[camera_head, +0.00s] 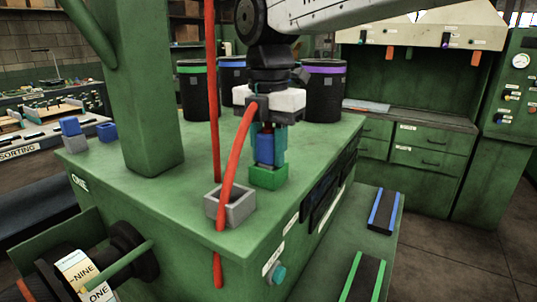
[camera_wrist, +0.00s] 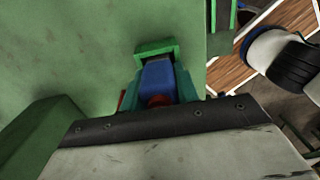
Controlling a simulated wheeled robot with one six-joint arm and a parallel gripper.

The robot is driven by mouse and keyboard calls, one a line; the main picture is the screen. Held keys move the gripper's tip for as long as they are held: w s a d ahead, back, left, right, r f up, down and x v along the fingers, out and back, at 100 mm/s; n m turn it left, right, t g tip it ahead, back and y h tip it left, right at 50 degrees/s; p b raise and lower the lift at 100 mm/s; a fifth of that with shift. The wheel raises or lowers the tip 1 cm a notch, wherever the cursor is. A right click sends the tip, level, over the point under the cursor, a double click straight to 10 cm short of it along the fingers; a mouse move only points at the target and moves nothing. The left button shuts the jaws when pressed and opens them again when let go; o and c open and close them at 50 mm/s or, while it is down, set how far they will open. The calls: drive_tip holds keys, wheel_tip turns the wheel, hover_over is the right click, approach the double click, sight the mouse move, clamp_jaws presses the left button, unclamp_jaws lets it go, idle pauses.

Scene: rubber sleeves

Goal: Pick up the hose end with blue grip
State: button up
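The blue grip (camera_head: 264,148) of a hose end stands upright in a green socket block (camera_head: 268,177) on the green bench top. My gripper (camera_head: 267,150) points straight down over it, with its teal fingers on either side of the grip. In the wrist view, the blue grip (camera_wrist: 158,80) lies between the fingers, with the green socket (camera_wrist: 157,47) beyond its tip. I see no clear gap, but I cannot tell whether the fingers press on it. A red hose (camera_head: 236,150) arches beside my gripper and passes down in front of the grey socket block (camera_head: 237,207).
A second red hose (camera_head: 211,90) hangs down behind the grey block. A green post (camera_head: 150,90) rises at the left, near small blue blocks (camera_head: 105,132). Dark canisters (camera_head: 325,90) with coloured bands stand behind my gripper. The bench top's right side is clear.

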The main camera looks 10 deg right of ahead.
sight(264, 132)
drive_tip(key=c, duration=0.3)
drive_tip(key=shift+r, duration=0.1)
drive_tip(key=shift+r, duration=0.3)
drive_tip(key=r, duration=0.3)
drive_tip(key=shift+a, duration=0.35)
drive_tip(key=s+a+r, duration=0.1)
drive_tip(key=s+a, duration=0.1)
drive_tip(key=a, duration=1.3)
drive_tip(key=shift+a+r, duration=0.1)
